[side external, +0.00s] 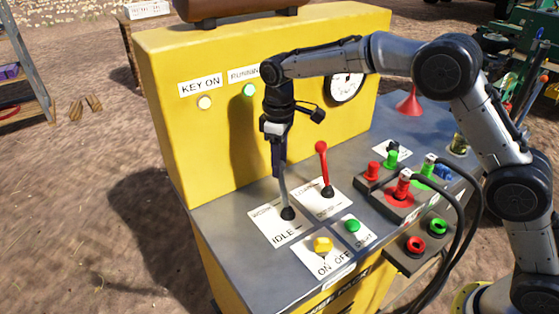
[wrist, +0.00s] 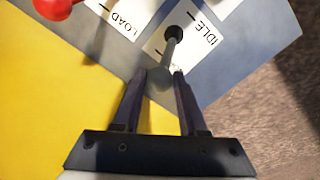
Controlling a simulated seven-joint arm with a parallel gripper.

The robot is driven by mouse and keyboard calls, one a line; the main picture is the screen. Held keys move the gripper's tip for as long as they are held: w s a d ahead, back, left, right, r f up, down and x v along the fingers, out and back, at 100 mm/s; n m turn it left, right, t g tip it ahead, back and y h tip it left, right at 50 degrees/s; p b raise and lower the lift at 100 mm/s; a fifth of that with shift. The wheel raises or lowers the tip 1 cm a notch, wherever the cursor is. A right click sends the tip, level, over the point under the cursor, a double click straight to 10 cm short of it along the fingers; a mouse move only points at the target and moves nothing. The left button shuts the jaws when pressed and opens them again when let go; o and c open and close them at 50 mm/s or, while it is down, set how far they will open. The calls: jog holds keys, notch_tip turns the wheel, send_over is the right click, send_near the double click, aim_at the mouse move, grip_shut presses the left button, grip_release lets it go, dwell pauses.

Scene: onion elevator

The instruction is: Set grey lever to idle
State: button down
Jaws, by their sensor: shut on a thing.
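The grey lever (side external: 284,196) rises from a black boot on a white plate marked IDLE (side external: 283,235) on the console top. In the side view it leans back, away from the IDLE label and toward the yellow panel. My gripper (side external: 279,172) comes down from above and is shut on the lever's upper end. In the wrist view the lever (wrist: 168,55) runs from its black boot to between the fingertips of my gripper (wrist: 164,80). The lever's top is partly hidden by the fingers.
A red lever (side external: 323,165) stands close to the right of the grey one. A yellow button (side external: 323,244) and a green button (side external: 352,226) sit in front. The yellow panel (side external: 190,130) rises behind. Cables with red and green plugs (side external: 404,186) lie to the right.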

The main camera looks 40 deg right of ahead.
jog(key=shift+s+r, duration=0.1)
jog(key=shift+r, duration=0.05)
jog(key=shift+s+r+t, duration=0.2)
jog(key=shift+s+t, duration=0.4)
jog(key=shift+s, duration=0.15)
jog(key=s+f+t, duration=0.1)
jog(key=s, duration=0.6)
jog(key=shift+s+f, duration=0.2)
jog(key=shift+s, duration=0.1)
jog(key=shift+f, duration=0.1)
jog(key=shift+c, duration=2.4)
grip_release()
jog(key=shift+w+r, duration=0.1)
jog(key=shift+r, duration=0.1)
